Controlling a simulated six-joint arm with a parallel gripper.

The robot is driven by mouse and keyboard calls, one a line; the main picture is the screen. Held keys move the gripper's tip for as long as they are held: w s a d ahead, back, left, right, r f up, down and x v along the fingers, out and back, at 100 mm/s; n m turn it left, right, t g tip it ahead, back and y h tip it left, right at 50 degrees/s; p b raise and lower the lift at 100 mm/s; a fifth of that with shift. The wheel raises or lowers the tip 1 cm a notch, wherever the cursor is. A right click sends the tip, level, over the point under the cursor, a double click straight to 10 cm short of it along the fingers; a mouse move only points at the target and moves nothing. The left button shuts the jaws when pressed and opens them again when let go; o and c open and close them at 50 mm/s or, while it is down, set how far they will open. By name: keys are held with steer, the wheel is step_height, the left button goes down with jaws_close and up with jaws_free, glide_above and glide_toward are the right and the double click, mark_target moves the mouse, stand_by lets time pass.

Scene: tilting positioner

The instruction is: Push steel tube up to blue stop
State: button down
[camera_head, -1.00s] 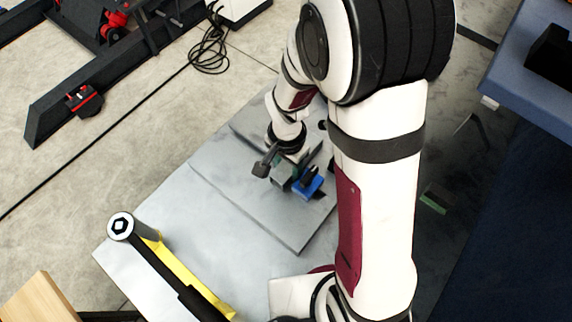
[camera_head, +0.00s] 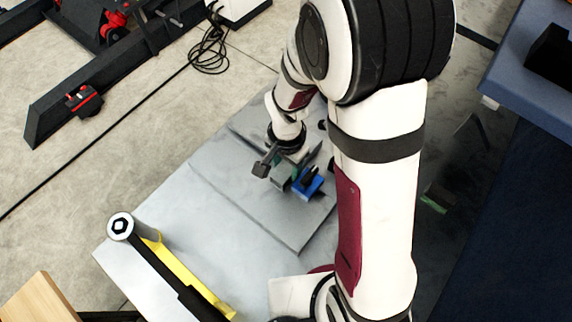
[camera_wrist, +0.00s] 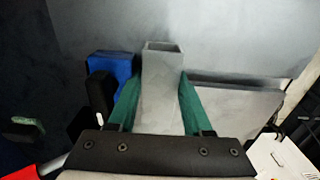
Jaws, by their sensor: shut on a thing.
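The steel tube (camera_wrist: 162,85) is a square, hollow grey piece, standing up between the green fingers of my gripper (camera_wrist: 158,108) in the wrist view. My gripper is shut on it. The blue stop (camera_wrist: 112,67) is just left of the tube; whether they touch is hard to tell. In the head view my gripper (camera_head: 285,172) is low over the grey plate, with the blue stop (camera_head: 309,184) close on its right. The tube (camera_head: 281,179) shows only as a small grey patch there, partly hidden by the gripper.
The grey plate (camera_head: 220,205) is mostly bare to the left. A yellow-and-black tool (camera_head: 180,272) with a round head lies at its lower left. In the wrist view a raised grey bar (camera_wrist: 238,103) runs right of the tube. A blue-topped table (camera_head: 525,65) stands at upper right.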

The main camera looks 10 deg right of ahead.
steer(key=shift+w+a, duration=0.2)
steer(key=shift+c, duration=1.2)
jaws_free()
steer(key=shift+c, duration=0.2)
steer(key=shift+o, duration=0.4)
steer(key=shift+s, duration=0.1)
steer(key=shift+o, duration=0.7)
steer(key=shift+r, duration=3.5)
